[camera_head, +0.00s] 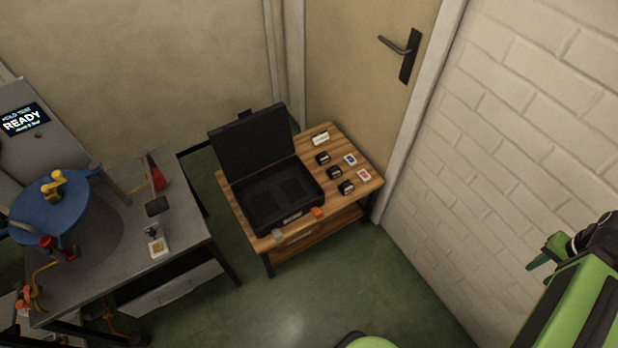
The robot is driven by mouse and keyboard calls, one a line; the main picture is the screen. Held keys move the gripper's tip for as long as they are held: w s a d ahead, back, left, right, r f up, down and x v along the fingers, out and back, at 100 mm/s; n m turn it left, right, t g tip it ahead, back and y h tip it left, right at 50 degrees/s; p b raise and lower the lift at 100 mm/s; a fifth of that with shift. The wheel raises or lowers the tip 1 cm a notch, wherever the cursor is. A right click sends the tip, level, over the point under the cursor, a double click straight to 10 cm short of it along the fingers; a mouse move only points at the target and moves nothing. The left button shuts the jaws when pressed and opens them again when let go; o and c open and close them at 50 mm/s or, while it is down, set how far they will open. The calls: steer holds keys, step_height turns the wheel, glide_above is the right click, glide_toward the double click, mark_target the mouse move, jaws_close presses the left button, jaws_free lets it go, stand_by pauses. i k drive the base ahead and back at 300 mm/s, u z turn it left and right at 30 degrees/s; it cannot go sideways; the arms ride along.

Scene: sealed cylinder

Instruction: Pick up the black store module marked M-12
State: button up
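Three small black modules with pale labels stand in a slanting row on the right part of a wooden table (371,184): a far one (322,158), a middle one (334,173) and a near one (346,187). Their labels are too small to read, so I cannot tell which is M-12. My green and black arm is at the lower right, by the white wall. My gripper (548,251) seems to be at its left end, well apart from the modules. I cannot tell whether it is open or shut.
An open black case (262,208) fills the table's left part, beside small cards (350,159) and an orange item (317,212). A grey bench (185,215) with a blue-lidded cylinder (55,205) stands left. Green floor (300,295) is clear in front; a door (355,80) is behind.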

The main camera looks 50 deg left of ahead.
mark_target(346, 187)
steer(key=u, duration=1.9)
steer(key=i, duration=0.5)
steer(key=z, duration=0.05)
steer(key=k, duration=0.55)
steer(key=z, duration=0.15)
